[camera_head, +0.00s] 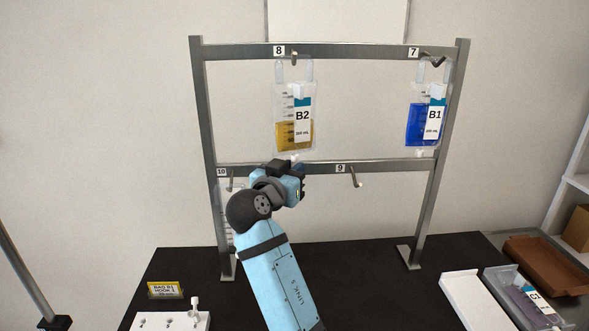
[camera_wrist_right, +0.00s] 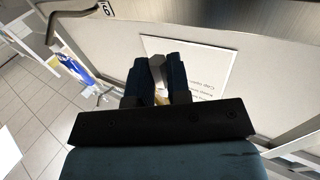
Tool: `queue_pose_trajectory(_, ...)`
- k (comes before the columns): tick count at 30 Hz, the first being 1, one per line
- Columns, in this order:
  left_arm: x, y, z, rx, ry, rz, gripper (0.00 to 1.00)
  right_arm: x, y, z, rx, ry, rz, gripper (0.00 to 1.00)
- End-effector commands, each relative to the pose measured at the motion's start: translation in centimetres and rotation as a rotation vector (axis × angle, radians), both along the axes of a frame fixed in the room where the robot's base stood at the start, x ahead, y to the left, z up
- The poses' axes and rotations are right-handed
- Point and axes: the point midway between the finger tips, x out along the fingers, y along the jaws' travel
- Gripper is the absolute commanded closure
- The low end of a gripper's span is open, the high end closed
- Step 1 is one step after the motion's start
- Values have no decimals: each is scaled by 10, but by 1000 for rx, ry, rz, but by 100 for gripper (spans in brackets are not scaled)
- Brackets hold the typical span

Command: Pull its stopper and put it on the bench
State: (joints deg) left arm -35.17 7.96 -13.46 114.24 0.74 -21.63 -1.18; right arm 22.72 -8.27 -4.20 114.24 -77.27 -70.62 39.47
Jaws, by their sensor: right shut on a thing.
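Bag B2 (camera_head: 295,118), clear with amber fluid, hangs from hook 8 on the upper bar of the rack. My right gripper (camera_head: 288,172) is directly below it, at the lower bar, near the bag's bottom port. In the right wrist view, my right gripper (camera_wrist_right: 156,82) is shut on a small pale grey piece, which looks like the stopper (camera_wrist_right: 155,68). The fingers hide most of it, and I cannot tell whether it is still in the port. My left gripper is in neither view.
Bag B1 (camera_head: 425,122), with blue fluid, hangs from hook 7 at the right. The dark bench (camera_head: 370,290) is clear in the middle. A white block with holes (camera_head: 160,322), a yellow label (camera_head: 166,289), a white tray (camera_head: 476,301) and a clear bin (camera_head: 520,300) stand on it.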

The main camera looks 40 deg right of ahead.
Motion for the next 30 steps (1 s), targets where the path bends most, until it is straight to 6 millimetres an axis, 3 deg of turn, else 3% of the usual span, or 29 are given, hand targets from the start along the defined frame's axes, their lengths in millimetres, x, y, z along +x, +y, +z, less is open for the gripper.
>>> queue_pose_trajectory(1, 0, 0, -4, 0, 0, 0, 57, 1, 0, -10, 6, 11, 0, 100)
queue_pose_trajectory(17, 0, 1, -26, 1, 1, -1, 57, 1, 0, -28, 5, 8, 1, 100)
queue_pose_trajectory(30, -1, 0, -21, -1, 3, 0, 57, 5, 1, -28, 10, 14, 25, 100)
